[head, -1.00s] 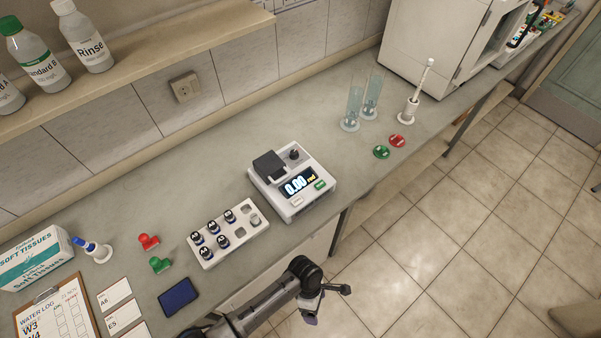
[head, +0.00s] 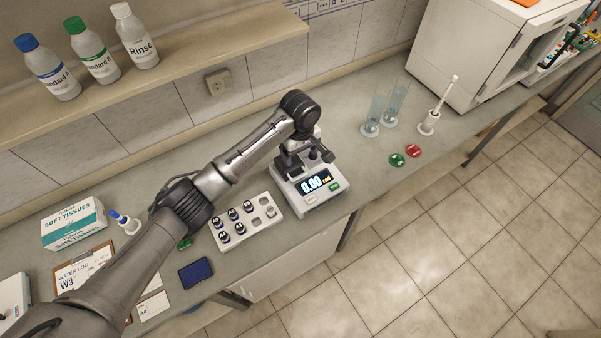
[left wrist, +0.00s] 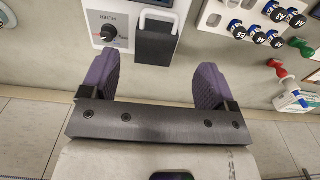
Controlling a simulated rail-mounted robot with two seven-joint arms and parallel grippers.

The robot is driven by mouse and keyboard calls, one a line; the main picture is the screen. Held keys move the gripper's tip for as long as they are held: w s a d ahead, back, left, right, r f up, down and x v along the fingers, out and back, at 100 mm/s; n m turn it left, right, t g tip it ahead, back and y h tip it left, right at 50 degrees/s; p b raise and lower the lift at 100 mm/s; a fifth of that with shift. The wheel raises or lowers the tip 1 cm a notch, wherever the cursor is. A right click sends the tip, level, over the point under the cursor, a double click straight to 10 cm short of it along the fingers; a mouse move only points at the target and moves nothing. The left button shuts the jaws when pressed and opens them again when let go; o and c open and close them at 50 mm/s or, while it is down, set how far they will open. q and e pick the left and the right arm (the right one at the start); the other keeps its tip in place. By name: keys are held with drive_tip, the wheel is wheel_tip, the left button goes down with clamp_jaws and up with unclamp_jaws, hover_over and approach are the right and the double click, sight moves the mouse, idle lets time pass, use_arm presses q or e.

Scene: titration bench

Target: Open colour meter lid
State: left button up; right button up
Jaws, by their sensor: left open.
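The colour meter (head: 311,190) is a white box on the bench with a lit display reading 0.00. Its dark lid (left wrist: 155,44) shows in the left wrist view as a block with a pale loop at its far edge, beside the FILTER knob (left wrist: 109,32). My left gripper (head: 305,159) is over the back of the meter and hides much of the lid in the head view. In the left wrist view its purple fingers (left wrist: 154,72) are open, one on each side of the lid's near end, with nothing between them. I cannot tell whether they touch the lid. My right gripper is not in view.
A white vial rack (head: 246,236) with several dark-capped vials stands left of the meter. Two glass cylinders (head: 374,115), a green disc (head: 397,160) and a red disc (head: 413,151) are to its right. My left arm spans the bench's left part.

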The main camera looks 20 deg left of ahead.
sight(300, 177)
use_arm(q)
wheel_tip(300, 177, down, 12)
drive_tip(key=shift+r+b, duration=0.1)
drive_tip(key=shift+b, duration=0.2)
idle(0.3)
